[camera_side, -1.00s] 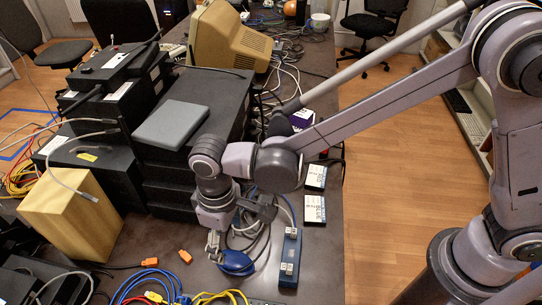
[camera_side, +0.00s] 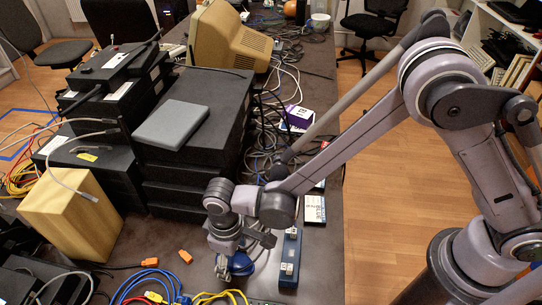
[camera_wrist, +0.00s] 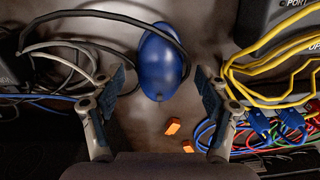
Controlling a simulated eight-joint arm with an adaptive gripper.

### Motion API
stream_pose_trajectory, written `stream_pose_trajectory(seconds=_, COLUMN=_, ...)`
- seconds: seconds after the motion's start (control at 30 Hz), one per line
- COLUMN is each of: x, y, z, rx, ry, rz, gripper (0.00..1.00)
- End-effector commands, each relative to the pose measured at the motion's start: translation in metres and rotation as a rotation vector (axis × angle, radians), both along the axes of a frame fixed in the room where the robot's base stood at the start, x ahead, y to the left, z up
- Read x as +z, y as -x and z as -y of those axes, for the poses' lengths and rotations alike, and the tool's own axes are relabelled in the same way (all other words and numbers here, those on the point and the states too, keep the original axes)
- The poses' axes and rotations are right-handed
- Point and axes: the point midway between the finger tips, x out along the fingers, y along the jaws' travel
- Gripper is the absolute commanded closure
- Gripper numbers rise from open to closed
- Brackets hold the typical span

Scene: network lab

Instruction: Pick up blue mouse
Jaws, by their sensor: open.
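The blue mouse (camera_wrist: 161,62) lies on the dark table, upper middle in the wrist view, with a dark cable looping around and over it. In the side view the mouse (camera_side: 241,264) is partly hidden by my gripper (camera_side: 230,268). In the wrist view my gripper (camera_wrist: 160,88) is open, with one finger at the left and one at the right. The mouse lies between and slightly beyond the fingertips, and nothing is held. I cannot tell the exact height of the fingertips above the table.
Two orange connectors (camera_wrist: 173,126) lie near the mouse. Yellow cables (camera_wrist: 262,80) and blue plugs (camera_wrist: 258,122) crowd the right of the wrist view. A blue box (camera_side: 290,258) stands right of my gripper. Stacked black devices (camera_side: 195,150) rise behind it.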

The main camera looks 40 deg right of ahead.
Motion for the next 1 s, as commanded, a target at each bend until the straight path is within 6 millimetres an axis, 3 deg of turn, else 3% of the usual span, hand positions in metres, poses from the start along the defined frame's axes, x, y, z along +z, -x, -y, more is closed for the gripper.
stream_pose_trajectory(seconds=0.13, x=0.000, y=0.000, z=0.000, rx=0.000, ry=0.000, rz=0.000, gripper=0.28)
stream_pose_trajectory(seconds=0.33, x=0.000, y=0.000, z=0.000, rx=0.000, ry=0.000, rz=0.000, gripper=0.85)
stream_pose_trajectory(seconds=0.77, x=0.005, y=0.000, z=0.000, rx=0.000, ry=0.000, rz=0.000, gripper=0.85)
stream_pose_trajectory(seconds=1.0, x=0.031, y=0.000, z=0.000, rx=0.000, ry=0.000, rz=0.000, gripper=0.85)
